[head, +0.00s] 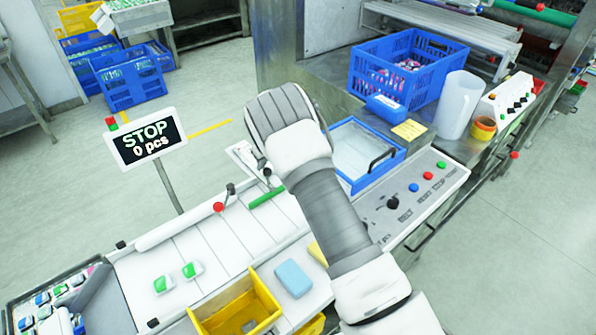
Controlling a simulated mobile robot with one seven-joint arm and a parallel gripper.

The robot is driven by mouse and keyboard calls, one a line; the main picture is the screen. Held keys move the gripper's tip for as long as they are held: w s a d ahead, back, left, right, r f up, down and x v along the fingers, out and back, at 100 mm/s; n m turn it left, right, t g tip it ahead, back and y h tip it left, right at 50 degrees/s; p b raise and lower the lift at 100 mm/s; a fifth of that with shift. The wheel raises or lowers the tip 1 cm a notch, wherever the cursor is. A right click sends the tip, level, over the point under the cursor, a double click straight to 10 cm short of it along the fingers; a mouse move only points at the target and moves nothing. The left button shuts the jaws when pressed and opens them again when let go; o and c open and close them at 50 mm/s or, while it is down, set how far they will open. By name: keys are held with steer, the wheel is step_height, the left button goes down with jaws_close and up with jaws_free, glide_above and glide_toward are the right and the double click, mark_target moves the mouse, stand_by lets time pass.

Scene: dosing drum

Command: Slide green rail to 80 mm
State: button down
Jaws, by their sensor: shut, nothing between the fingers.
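The green rail (266,197) is a short green bar on the white machine deck in the head view, just left of my forearm. A dark knob sits near its upper end. Any millimetre scale beside it is too small to read. My arm rises from the bottom right and bends over just above and right of the rail. My gripper is hidden behind my own arm, so its distance from the rail cannot be told.
A red-knobbed lever (219,206) stands left of the rail. A yellow bin (262,292) and a light-blue block (293,279) are in front. A blue-framed clear lid (398,156) and button panel (425,192) lie right. The sign (146,140) reads STOP, 0 pcs.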

steer(key=shift+s+d+f+b, duration=0.1)
steer(key=shift+s+d+b, duration=0.35)
steer(key=shift+s, duration=0.25)
steer(key=shift+s+d+b, duration=0.3)
steer(key=shift+s+d, duration=0.2)
steer(key=shift+s, duration=0.2)
steer(key=shift+s+d+b, duration=1.5)
steer(key=shift+s+b, duration=0.1)
steer(key=shift+s, duration=0.6)
steer(key=p, duration=0.4)
glide_toward(268, 170)
steer(key=shift+x, duration=0.9)
